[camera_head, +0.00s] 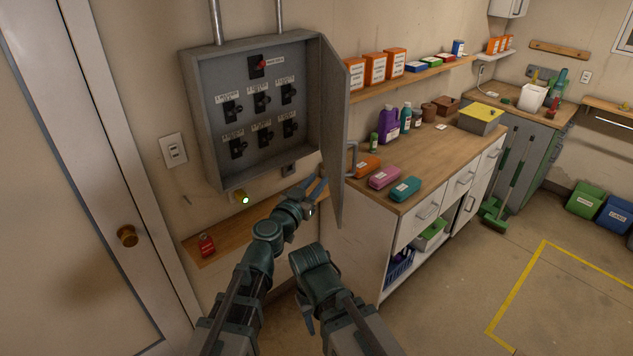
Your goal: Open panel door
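The grey electrical panel box (200,115) is mounted on the wall at upper left. Its panel door (332,120) stands wide open, swung out from the box's right side. The door's handle (353,160) shows on its outer, right-hand face. Inside the box are several black labelled switches and a red one (262,63) at the top. My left gripper (316,188) is beside the lower inner face of the door, below the box; I cannot tell whether it touches the door or how far its fingers are apart. My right gripper (305,312) is lower, pointing downward, away from the door, its fingers partly hidden.
A wooden counter (440,150) with bottles and coloured cases stands right of the door. A narrow wooden shelf (225,247) with a small red item (207,245) lies below the box. A white door (70,200) is at left.

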